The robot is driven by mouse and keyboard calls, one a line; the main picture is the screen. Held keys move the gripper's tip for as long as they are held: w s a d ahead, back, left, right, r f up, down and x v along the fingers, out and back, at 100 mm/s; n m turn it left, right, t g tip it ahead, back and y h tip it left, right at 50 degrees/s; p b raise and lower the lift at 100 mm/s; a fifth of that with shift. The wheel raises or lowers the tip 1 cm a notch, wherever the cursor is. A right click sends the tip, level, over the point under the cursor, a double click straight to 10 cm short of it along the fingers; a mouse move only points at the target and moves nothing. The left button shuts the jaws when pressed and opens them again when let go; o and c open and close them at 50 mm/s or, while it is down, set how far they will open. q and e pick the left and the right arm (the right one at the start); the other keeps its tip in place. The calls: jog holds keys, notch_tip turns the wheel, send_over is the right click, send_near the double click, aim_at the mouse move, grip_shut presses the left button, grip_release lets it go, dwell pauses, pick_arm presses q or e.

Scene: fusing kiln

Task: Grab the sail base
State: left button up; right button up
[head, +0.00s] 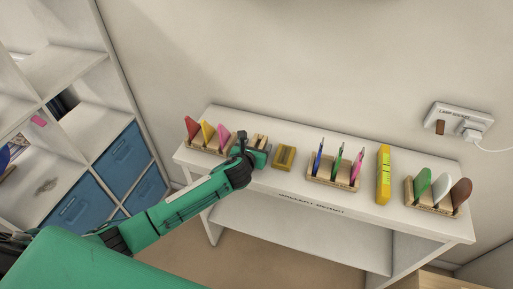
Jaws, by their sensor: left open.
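My left gripper (246,146) is over the left part of the white bench, near a small wooden block (260,140); its jaws are open, with nothing seen between them. The gripper partly covers this block. Just left of it stands a wooden rack (205,147) holding red, yellow and pink sail-shaped pieces. A mustard-yellow block (284,157) with a groove lies to the right of the gripper, apart from it. No sail base label is readable, so I cannot tell which piece is the base. My right gripper is not in view.
Along the white bench (255,187) stand a rack (333,180) with blue, green and pink upright pieces, a bright yellow bar (383,175), and a rack (432,204) with green, white and brown ovals. Shelving with blue bins (123,160) is at left; a wall socket (461,119) is behind.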

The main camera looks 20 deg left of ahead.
pick_arm(q)
jog(key=c, duration=1.2)
jog(key=shift+o, duration=0.2)
